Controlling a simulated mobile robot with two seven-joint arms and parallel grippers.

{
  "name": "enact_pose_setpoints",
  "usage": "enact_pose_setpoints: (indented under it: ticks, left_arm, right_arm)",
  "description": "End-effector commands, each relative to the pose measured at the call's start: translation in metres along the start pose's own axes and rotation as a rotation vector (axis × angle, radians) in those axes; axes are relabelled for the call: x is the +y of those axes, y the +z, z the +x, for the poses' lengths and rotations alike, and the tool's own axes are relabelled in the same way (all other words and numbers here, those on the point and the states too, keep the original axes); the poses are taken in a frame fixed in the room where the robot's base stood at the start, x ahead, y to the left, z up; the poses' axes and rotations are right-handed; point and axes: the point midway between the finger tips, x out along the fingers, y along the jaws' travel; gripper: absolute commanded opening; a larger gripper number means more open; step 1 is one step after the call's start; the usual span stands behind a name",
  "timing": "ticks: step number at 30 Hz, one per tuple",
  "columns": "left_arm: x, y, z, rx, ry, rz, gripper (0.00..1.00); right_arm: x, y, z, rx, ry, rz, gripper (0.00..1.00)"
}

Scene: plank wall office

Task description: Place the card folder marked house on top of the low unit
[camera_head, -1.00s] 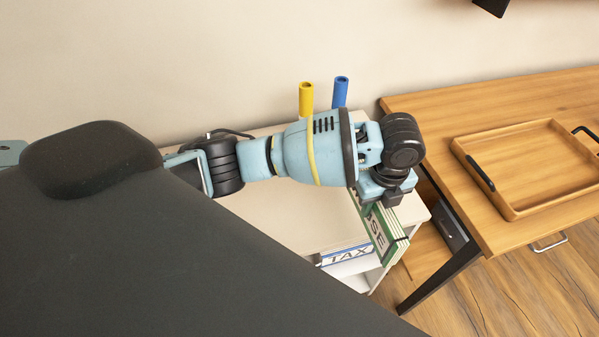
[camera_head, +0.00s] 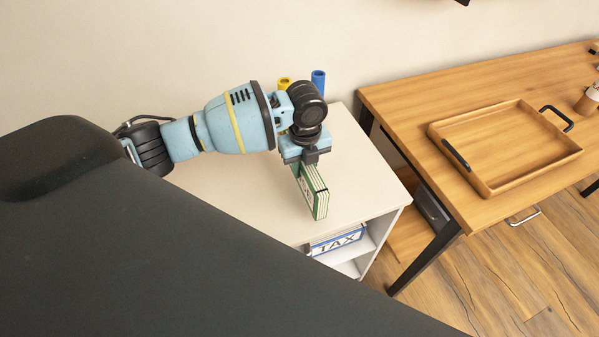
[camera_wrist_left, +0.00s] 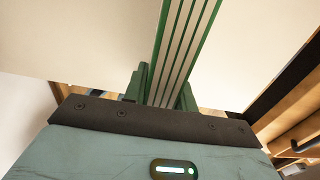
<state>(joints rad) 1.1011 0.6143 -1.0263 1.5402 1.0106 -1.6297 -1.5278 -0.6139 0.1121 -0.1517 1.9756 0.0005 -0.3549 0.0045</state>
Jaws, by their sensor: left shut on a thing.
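My left gripper (camera_head: 303,158) is shut on a green and white card folder (camera_head: 314,190). The folder hangs from the jaws over the top of the low unit (camera_head: 245,213), close to its right part. I cannot tell whether its lower edge touches the top. The folder's marked face is mostly turned away now; its layered edge shows. In the left wrist view the folder (camera_wrist_left: 183,50) stands between the two fingers (camera_wrist_left: 161,90). The low unit is pale, with an open shelf. My right gripper is not in view.
A blue and white folder marked TAX (camera_head: 338,241) is in the unit's shelf. A yellow tube (camera_head: 284,84) and a blue tube (camera_head: 318,82) stand behind my arm. A wooden desk (camera_head: 400,105) at the right holds a wooden tray (camera_head: 505,150) and a cup (camera_head: 588,100).

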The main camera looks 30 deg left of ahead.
Motion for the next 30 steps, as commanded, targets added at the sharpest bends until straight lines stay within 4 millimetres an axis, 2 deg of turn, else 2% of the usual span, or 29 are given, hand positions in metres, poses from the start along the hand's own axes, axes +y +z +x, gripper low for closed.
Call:
enact_pose_setpoints:
  ticks: [5, 9, 12, 24, 25, 30]
  left_arm:
    - [0.009, 0.014, 0.0, -0.002, -0.001, -0.004, 0.0]
    - [0.008, 0.011, 0.024, 0.001, 0.002, -0.002, 0.0]
    - [0.007, 0.01, 0.035, 0.0, 0.0, 0.0, 0.0]
    - [0.007, 0.011, 0.04, 0.0, -0.001, -0.001, 0.0]
    - [0.008, 0.011, 0.04, 0.0, 0.001, -0.001, 0.28]
    - [0.007, 0.011, 0.039, -0.001, 0.0, -0.001, 0.49]
  right_arm:
    - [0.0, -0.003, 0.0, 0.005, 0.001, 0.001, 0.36]
    - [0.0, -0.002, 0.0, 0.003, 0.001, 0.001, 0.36]
    - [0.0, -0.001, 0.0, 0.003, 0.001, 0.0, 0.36]
    - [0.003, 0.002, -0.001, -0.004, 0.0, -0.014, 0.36]
    - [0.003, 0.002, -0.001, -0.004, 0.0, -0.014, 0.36]
    - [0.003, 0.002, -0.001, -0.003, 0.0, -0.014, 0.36]
